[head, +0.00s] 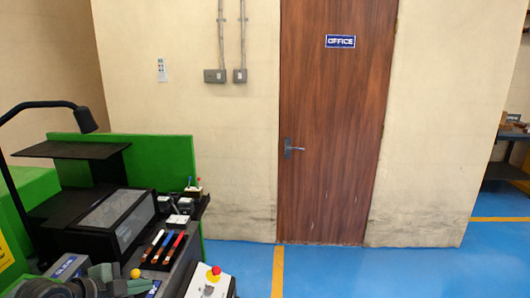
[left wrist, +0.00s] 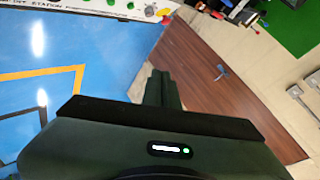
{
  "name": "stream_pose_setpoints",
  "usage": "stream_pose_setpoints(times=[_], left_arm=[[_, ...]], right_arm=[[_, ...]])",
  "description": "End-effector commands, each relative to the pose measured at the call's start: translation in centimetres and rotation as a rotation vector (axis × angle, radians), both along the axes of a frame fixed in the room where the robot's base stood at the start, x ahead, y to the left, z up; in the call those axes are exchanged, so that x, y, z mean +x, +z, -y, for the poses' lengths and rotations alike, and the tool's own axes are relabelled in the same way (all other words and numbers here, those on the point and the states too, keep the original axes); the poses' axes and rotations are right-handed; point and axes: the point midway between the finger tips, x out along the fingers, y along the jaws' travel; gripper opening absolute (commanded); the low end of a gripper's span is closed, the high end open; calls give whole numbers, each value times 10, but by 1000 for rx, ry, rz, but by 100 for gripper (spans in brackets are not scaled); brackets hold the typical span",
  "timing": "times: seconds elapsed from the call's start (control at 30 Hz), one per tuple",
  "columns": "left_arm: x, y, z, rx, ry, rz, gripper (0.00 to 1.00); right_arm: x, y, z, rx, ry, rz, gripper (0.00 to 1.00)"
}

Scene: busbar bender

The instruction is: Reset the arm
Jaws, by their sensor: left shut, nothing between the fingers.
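My left gripper (head: 136,286) shows low at the left of the head view, in front of the green and black machine (head: 160,148). In the left wrist view its two dark fingers (left wrist: 160,80) lie together, shut, with nothing between them. They stand over the blue floor and the brown door in that picture. My right gripper is in neither view. No object is held.
A control box (head: 209,283) with a red button stands right of the machine. Markers (head: 163,247) lie on the machine's top beside a yellow knob (head: 135,273). A black lamp (head: 86,120) arches over the left. The floor (head: 340,270) before the office door (head: 335,150) is clear.

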Motion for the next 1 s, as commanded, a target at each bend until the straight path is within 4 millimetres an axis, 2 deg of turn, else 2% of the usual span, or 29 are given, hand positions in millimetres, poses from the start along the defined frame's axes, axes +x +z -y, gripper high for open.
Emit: stream_pose_setpoints(times=[0.03, 0.1, 0.2, 0.3, 0.5, 0.8, 0.9, 1.0], left_arm=[[-24, -33, 21, -32, 26, -83, 0], [-57, -70, 43, -67, 92, -191, 0], [-108, -111, 68, -121, 218, -334, 0], [-152, -135, 83, -166, 353, -441, 0], [-220, -158, 96, -241, 613, -584, 0], [-299, -162, 96, -331, 986, -707, 0], [-321, -161, 93, -354, 1103, -731, 0], [-311, -185, 94, -342, 1090, -735, 0]], right_arm=[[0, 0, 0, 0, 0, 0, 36], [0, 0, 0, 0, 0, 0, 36], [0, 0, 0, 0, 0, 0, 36], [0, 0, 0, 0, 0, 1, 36], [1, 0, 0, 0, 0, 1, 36], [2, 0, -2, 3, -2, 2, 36], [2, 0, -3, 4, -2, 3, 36], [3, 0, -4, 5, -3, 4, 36]])
